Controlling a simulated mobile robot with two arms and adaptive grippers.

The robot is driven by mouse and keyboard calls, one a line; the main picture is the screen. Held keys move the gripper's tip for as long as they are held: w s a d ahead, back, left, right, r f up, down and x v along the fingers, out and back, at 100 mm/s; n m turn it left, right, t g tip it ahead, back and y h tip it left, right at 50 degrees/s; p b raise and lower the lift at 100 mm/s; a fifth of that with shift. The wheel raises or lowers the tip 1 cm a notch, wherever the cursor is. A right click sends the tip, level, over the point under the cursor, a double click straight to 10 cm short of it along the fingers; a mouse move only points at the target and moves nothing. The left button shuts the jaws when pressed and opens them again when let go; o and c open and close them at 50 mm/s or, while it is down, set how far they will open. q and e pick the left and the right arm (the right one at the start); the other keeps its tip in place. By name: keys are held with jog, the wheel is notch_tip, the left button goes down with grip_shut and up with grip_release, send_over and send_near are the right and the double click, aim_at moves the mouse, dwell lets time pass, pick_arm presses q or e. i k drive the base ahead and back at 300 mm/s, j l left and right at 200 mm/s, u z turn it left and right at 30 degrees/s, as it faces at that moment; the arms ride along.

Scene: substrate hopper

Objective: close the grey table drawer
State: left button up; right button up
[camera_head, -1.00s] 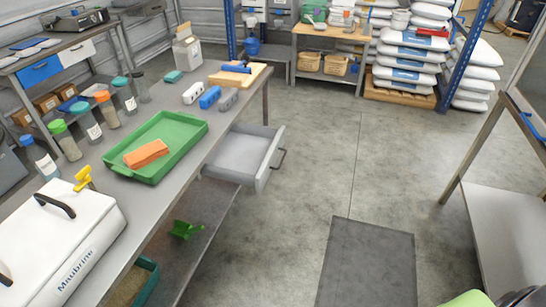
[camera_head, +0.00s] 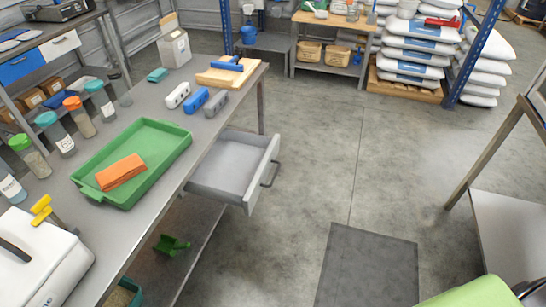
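The grey table drawer (camera_head: 233,168) stands pulled out from the right side of the metal workbench (camera_head: 150,107). Its inside looks empty. A dark bar handle (camera_head: 271,173) is on its front panel, which faces right over the floor. Neither of my grippers shows in the head view.
On the bench are a green tray (camera_head: 166,139) with an orange cloth (camera_head: 121,172), several jars, and a white lidded box (camera_head: 38,262). A green scoop (camera_head: 171,244) lies on the lower shelf. The floor (camera_head: 310,150) right of the drawer is clear. Another table (camera_head: 510,235) stands at the right.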

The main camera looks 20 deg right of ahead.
aim_at(235, 169)
jog(key=i+l+z, duration=0.1)
jog(key=i+l, duration=0.2)
jog(key=i, duration=0.15)
jog(key=i+l, duration=0.3)
jog(key=i, duration=0.15)
jog(key=z, duration=0.05)
